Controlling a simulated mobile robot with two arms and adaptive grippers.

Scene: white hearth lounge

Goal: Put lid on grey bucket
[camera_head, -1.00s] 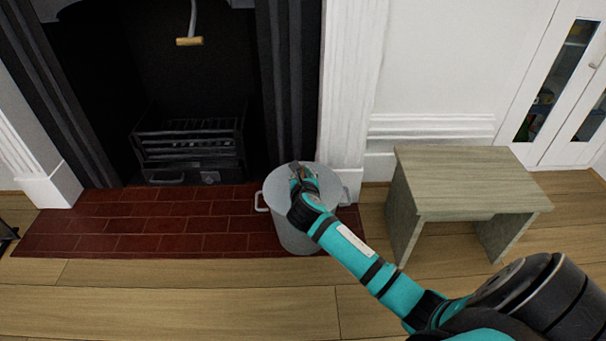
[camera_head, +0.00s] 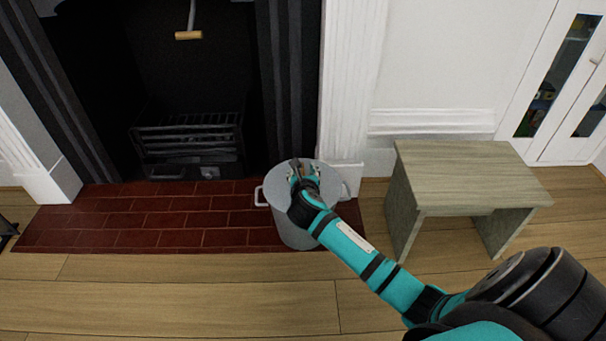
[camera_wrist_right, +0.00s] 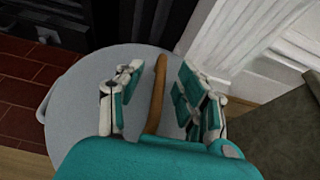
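The grey bucket (camera_head: 297,238) stands at the right end of the brick hearth, with a side handle on its left and right. The round grey lid (camera_head: 327,178) covers its top and appears to lie flat on the rim; it also shows in the right wrist view (camera_wrist_right: 75,95). The lid has a brown upright handle (camera_wrist_right: 157,88). My right gripper (camera_head: 304,173) is just above the lid. In the right wrist view, its fingers (camera_wrist_right: 158,98) are spread, one on each side of the handle, with gaps to both sides. My left gripper is out of view.
The red brick hearth (camera_head: 150,220) lies in front of the dark fireplace with its grate (camera_head: 190,145). A small wooden table (camera_head: 465,175) stands to the right of the bucket. White fireplace trim (camera_head: 348,90) rises right behind the bucket. The wooden floor in front is clear.

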